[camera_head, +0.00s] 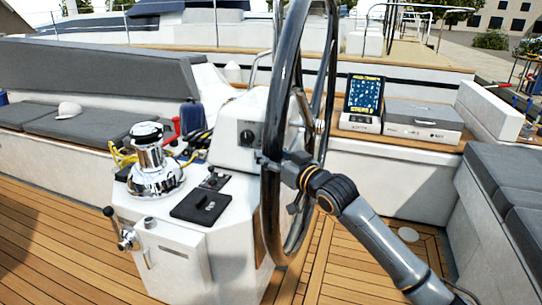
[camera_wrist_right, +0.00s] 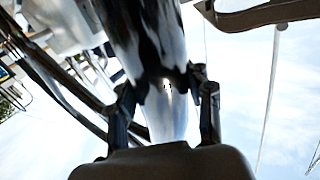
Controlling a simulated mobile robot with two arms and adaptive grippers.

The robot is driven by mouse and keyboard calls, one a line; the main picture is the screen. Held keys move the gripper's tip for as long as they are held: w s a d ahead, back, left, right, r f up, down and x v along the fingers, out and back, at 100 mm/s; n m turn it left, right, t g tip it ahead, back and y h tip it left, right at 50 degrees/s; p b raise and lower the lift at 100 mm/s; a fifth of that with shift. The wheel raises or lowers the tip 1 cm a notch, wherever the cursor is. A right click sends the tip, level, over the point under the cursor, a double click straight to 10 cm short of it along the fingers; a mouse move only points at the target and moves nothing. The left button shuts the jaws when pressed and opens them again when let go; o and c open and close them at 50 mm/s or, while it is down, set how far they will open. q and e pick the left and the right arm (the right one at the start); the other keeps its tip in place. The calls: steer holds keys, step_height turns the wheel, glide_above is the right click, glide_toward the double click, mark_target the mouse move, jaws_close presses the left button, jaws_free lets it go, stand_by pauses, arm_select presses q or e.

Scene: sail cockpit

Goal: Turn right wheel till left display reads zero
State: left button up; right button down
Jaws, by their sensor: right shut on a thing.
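A large chrome steering wheel (camera_head: 271,190) stands almost edge-on in front of a white console in the head view. My right gripper (camera_head: 272,162) is shut on its rim, with my arm reaching in from the lower right. In the right wrist view the shiny rim (camera_wrist_right: 165,115) passes between the two fingers of the right gripper (camera_wrist_right: 165,95). A black control box (camera_head: 246,136) sits on the console behind the wheel; no reading on it is legible. My left gripper is out of view.
A chrome winch (camera_head: 152,165) and a lever (camera_head: 121,232) are on the console's left. A lit tablet screen (camera_head: 365,95) stands on the ledge beside a grey box (camera_head: 423,118). Grey cushioned benches (camera_head: 500,175) flank the teak floor (camera_head: 60,240). A white cap (camera_head: 69,110) lies on the left bench.

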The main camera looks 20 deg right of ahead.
steer(key=shift+r, duration=0.2)
steer(key=c, duration=0.6)
jaws_free()
steer(key=shift+s, duration=0.1)
steer(key=shift+s+f, duration=0.1)
steer(key=shift+s, duration=0.05)
steer(key=v, duration=1.1)
steer(key=shift+s+d, duration=0.2)
steer(key=shift+s, duration=0.15)
